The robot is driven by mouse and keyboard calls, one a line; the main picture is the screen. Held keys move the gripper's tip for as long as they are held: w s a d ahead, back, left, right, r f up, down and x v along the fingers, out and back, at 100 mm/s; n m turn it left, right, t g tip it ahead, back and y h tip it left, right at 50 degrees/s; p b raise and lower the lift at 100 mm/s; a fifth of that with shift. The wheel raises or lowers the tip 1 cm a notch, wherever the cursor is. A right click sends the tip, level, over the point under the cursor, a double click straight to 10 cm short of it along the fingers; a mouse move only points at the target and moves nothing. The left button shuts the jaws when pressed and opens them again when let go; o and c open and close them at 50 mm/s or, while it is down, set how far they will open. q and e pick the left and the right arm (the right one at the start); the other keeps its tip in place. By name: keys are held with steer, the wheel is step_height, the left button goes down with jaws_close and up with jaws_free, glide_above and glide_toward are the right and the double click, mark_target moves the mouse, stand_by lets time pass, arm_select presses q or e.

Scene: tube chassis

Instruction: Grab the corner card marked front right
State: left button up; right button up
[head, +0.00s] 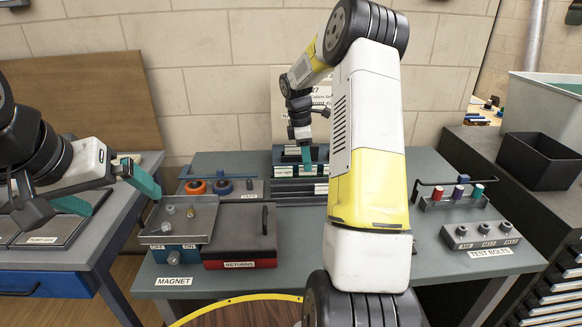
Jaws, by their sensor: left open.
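A dark rack of stacked cards with white labels (285,187) stands at the back middle of the grey table. The labels are too small to read surely, so I cannot tell which card is marked front right. My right gripper (306,160) points down at the rack, one teal finger showing in front of the cards. Its other finger is hidden, and whether it holds a card cannot be told. My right arm covers the rack's right side. My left gripper (112,197) is open and empty at the left, its teal fingers apart, near the magnet tray.
A metal tray with small parts (184,219) sits on the blue magnet box (176,257). The red returns box (240,264) and tape rolls (222,187) are beside it. Test bolts (482,235) and a black bin (541,161) stand right. A sign (318,80) leans behind.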

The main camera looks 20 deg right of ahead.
steer(key=shift+d+f, duration=0.2)
steer(key=shift+f, duration=0.65)
steer(key=shift+c, duration=0.4)
jaws_close()
steer(key=shift+r, duration=0.1)
